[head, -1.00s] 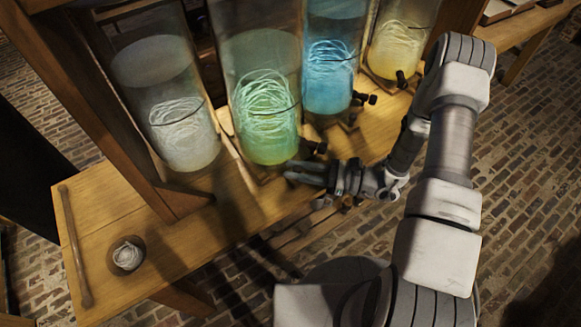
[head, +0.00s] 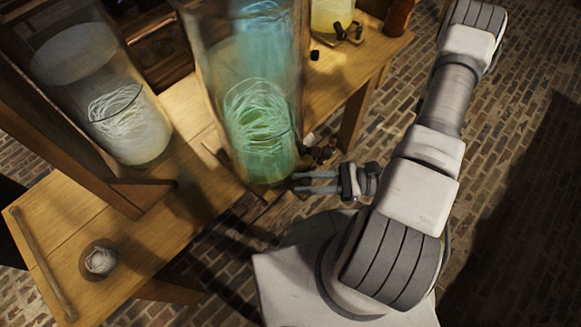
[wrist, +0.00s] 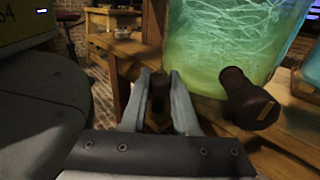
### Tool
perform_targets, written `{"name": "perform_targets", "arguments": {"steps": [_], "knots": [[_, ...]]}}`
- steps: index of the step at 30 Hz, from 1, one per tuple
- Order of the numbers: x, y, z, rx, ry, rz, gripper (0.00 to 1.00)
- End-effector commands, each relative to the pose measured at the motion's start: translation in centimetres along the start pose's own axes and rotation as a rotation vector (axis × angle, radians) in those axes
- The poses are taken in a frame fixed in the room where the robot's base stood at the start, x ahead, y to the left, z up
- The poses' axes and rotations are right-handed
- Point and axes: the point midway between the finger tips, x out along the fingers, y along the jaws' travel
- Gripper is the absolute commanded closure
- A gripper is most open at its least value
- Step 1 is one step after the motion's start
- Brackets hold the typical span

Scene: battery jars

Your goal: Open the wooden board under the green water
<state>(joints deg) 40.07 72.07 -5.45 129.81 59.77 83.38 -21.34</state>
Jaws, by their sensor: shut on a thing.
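The tall glass jar of green water (head: 262,155) has pale coiled strands inside and stands upright. The wooden board (head: 262,196) under it shows only as a small corner below the jar's base. Jar and board jut toward me, at or past the table's front edge. My gripper (head: 297,183) is beside the jar's base on its right. In the wrist view, its two fingers (wrist: 160,85) are closed around a small dark piece (wrist: 158,102), seemingly the board's handle, mostly hidden between them. A dark tap (wrist: 252,100) sticks out of the green jar just right of the fingers.
The wooden table (head: 150,235) holds a whitish jar (head: 125,125) to the left and a yellow jar (head: 332,14) at the back right. A small bowl (head: 99,260) is front left. Brick floor is clear at right.

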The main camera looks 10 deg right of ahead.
Motion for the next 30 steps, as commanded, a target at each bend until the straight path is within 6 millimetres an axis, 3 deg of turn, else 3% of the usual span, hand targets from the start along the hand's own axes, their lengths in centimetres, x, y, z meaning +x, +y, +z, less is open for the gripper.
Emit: {"name": "perform_targets", "arguments": {"steps": [17,18,20,30], "knots": [[-1.08,1.01,-0.15,-0.002,0.005,0.001,1.0],[-1.08,1.0,-0.15,-0.002,0.005,0.001,0.7],[-1.08,1.0,-0.15,-0.002,0.005,0.001,0.59],[-1.02,0.98,-0.06,-0.001,0.002,0.001,0.59]]}}
